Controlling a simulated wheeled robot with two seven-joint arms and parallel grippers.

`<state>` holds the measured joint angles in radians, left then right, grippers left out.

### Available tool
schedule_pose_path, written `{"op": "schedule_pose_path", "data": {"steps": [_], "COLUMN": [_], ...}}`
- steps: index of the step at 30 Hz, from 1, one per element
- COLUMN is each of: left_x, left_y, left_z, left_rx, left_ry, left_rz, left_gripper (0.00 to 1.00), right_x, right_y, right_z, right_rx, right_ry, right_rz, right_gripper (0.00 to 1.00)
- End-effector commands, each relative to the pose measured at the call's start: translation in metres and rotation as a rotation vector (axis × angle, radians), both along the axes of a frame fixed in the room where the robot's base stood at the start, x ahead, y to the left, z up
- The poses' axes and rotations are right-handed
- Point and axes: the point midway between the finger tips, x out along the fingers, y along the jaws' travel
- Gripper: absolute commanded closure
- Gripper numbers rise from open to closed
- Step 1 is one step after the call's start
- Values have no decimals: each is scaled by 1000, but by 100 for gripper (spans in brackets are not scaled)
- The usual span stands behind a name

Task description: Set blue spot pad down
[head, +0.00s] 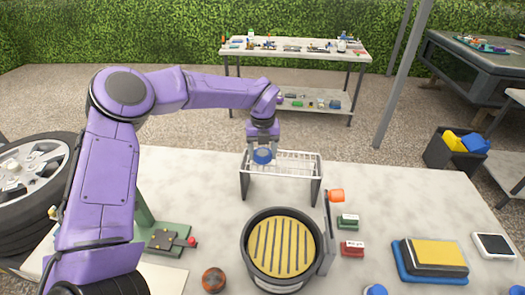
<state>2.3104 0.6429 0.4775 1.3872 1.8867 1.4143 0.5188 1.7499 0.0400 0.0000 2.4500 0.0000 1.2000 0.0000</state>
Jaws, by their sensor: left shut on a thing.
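The blue spot pad (262,156) is a small round blue piece held under my left gripper (262,147). My left gripper points down and is shut on the pad. The pad is over the left part of a wire rack (297,164) with dark side legs. I cannot tell whether the pad touches the rack's wires. My right gripper is not in view.
A round dark pot with a yellow slatted grid (283,247) stands in front of the rack. A blue-and-yellow stack (430,258) lies farther right. Marble tabletop is clear behind it.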

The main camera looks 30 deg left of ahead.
Motion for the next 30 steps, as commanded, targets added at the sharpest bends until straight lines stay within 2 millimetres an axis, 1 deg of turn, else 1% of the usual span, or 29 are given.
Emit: {"op": "schedule_pose_path", "data": {"steps": [2,3,4,5,13,15,17,20,24,27,30], "left_x": [0,0,0,0,0,0,0,0,0,0,0], "left_y": [0,0,0,0,0,0,0,0,0,-1,0], "left_z": [-5,-3,-3,-3,-2,6,10,33,71,94,111], "left_rx": [-1,-1,-1,0,0,0,0,-1,0,0,1], "left_ry": [1,1,1,1,1,0,-1,-3,-4,-3,-1], "left_rz": [0,0,0,0,0,0,1,2,2,1,1], "left_gripper": [70,27,17,11,11,11,11,11,11,11,11], "right_x": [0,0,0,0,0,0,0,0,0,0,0], "right_y": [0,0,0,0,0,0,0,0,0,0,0], "right_z": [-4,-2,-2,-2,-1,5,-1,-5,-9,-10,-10], "right_rx": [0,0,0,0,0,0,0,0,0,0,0], "right_ry": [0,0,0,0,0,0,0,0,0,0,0], "right_rz": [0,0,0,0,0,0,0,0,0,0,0], "right_gripper": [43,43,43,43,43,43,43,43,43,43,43]}}
